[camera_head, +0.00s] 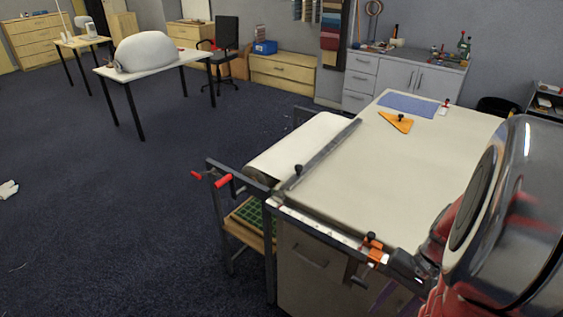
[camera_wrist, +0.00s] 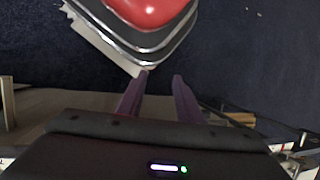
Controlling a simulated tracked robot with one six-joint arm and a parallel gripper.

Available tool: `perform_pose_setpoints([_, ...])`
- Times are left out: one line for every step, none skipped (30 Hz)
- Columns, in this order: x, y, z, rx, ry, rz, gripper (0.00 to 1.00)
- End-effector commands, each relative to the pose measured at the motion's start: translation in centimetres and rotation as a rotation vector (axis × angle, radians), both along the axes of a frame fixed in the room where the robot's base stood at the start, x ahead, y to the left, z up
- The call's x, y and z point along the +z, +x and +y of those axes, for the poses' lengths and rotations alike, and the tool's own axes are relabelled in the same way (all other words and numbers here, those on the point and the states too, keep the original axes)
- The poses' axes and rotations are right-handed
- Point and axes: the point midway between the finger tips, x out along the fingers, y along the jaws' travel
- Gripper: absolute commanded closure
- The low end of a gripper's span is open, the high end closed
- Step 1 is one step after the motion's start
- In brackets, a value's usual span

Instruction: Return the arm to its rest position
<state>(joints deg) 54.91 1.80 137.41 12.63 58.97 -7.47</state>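My arm, red and dark grey, fills the right side of the head view in front of the cloth table (camera_head: 385,175). My gripper (camera_wrist: 161,76) shows in the wrist view as two purple fingers with a clear gap between the tips. It is open, with nothing between the fingers. In the head view, only a little purple shows low by the table's near edge, so its exact pose there is unclear. A red rounded part with metallic edges lies beyond the fingertips in the wrist view and may be my own body.
A dark rail (camera_head: 325,155) crosses the table's left end beside a white cloth roll (camera_head: 295,150). An orange triangle (camera_head: 396,122) and a blue mat (camera_head: 408,105) lie at the far end. Red-handled clamps (camera_head: 222,181) stick out at left. The blue carpet (camera_head: 110,215) is mostly clear.

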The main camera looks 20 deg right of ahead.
Motion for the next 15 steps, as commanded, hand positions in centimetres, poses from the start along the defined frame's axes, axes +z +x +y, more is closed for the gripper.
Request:
perform_pose_setpoints([0.7, 0.6, 0.3, 0.033, -0.040, -0.010, 0.67])
perform_pose_setpoints([1.1, 0.9, 0.5, 0.051, -0.061, -0.015, 0.67])
perform_pose_setpoints([1.6, 1.3, 0.7, 0.075, -0.091, -0.023, 0.67])
perform_pose_setpoints([2.0, 1.7, 0.9, 0.092, -0.114, -0.031, 0.67])
perform_pose_setpoints([2.4, 2.0, 1.1, 0.110, -0.135, -0.038, 0.67])
perform_pose_setpoints([2.9, 2.4, 1.3, 0.136, -0.163, -0.048, 0.67])
perform_pose_setpoints([3.3, 2.8, 1.6, 0.154, -0.184, -0.058, 0.67])
perform_pose_setpoints([3.8, 3.1, 1.8, 0.171, -0.204, -0.068, 0.67])
perform_pose_setpoints([4.3, 3.5, 2.1, 0.196, -0.232, -0.081, 0.67])
perform_pose_setpoints([4.7, 3.8, 2.4, 0.216, -0.251, -0.092, 0.67])
perform_pose_setpoints([5.1, 4.1, 2.7, 0.234, -0.269, -0.104, 0.67])
perform_pose_setpoints([5.7, 4.6, 3.2, 0.259, -0.294, -0.121, 0.67])
perform_pose_setpoints([6.2, 4.9, 3.5, 0.279, -0.313, -0.134, 0.67])
perform_pose_setpoints([6.6, 5.2, 3.8, 0.299, -0.331, -0.148, 0.67])
perform_pose_setpoints([7.2, 5.6, 4.3, 0.326, -0.353, -0.167, 0.67])
